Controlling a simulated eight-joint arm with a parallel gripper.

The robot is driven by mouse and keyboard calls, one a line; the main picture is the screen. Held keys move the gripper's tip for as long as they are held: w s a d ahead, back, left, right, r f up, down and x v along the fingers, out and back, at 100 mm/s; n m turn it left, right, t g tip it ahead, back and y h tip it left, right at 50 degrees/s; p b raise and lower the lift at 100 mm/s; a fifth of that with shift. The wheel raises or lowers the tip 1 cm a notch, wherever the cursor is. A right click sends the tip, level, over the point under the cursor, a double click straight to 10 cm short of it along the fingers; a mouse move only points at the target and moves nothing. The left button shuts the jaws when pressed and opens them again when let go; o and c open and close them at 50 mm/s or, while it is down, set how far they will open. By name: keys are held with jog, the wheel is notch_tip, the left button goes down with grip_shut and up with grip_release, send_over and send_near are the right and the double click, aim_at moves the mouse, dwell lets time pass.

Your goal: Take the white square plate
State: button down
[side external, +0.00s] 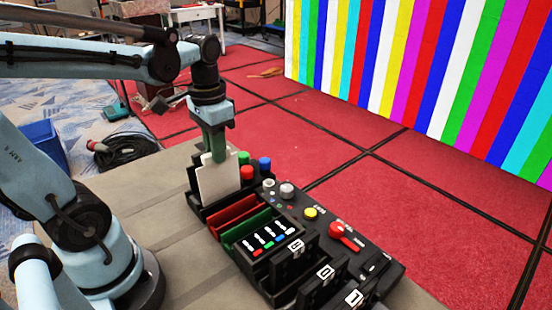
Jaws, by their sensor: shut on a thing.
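The white square plate (219,181) stands upright at the far-left end of the black control panel, in or just over a slot there. My gripper (217,150) is above it and shut on its upper edge, with the green fingers pointing down. The fingers cover a small part of the plate's top. The plate's lower edge is close to the slot, and I cannot tell whether it still sits inside.
The black panel (384,268) has red slots (232,215), green slots (246,232), coloured buttons and a red lever (342,231). A blue bin (46,143) and coiled cable (124,150) lie at left. A striped video wall (430,70) stands behind.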

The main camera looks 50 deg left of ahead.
jog(key=shift+r, duration=1.3)
